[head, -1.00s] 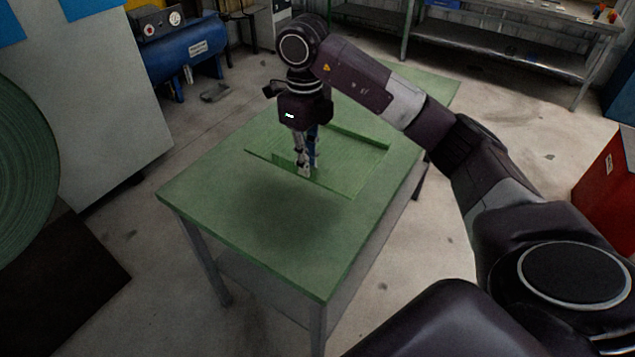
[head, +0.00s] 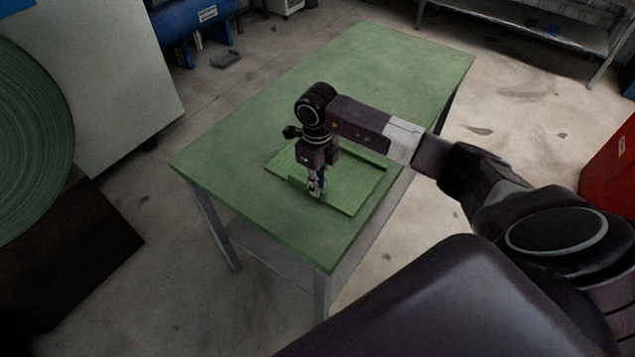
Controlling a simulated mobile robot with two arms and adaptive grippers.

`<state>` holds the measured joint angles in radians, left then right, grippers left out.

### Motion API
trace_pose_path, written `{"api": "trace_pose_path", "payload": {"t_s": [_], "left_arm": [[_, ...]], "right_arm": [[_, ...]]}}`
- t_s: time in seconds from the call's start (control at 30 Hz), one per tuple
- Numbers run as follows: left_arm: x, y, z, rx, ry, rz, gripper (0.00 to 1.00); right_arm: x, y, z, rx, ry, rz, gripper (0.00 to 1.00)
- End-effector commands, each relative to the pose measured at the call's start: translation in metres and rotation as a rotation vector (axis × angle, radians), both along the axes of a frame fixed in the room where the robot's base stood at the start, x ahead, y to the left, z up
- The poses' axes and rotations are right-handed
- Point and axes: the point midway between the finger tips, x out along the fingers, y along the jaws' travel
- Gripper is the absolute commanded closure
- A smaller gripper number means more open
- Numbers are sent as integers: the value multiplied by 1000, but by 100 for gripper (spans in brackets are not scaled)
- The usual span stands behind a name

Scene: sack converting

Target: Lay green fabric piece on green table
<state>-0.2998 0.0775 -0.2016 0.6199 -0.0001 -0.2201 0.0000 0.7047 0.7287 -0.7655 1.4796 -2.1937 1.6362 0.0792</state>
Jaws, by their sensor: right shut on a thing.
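The green table (head: 250,215) stands in the middle of the head view, with grey legs and a long green top. The green fabric piece (head: 353,190) is a flat, roughly rectangular sheet with a raised fold along its edge. It is at the near half of the tabletop, and it looks to lie on or very close to it. My right gripper (head: 316,192) points down and is shut on the fabric near its left front part. The arm hides part of the fabric. My left gripper is not in view.
A large green roll (head: 35,150) stands at the left beside a grey panel (head: 115,75). A blue tank (head: 190,20) is at the back left, a metal shelf (head: 540,35) at the back right and a red cabinet (head: 612,165) at the right. The table's far half is clear.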

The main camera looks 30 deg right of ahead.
Motion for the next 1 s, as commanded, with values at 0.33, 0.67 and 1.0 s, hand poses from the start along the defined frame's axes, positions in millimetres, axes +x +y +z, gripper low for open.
{"api": "trace_pose_path", "payload": {"t_s": [0.33,0.67,1.0], "left_arm": [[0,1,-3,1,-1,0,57],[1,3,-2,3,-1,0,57],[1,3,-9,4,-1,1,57]], "right_arm": [[1,0,-3,0,-2,0,89],[1,0,-2,0,-2,0,73],[2,-1,24,-1,-8,0,73]]}}
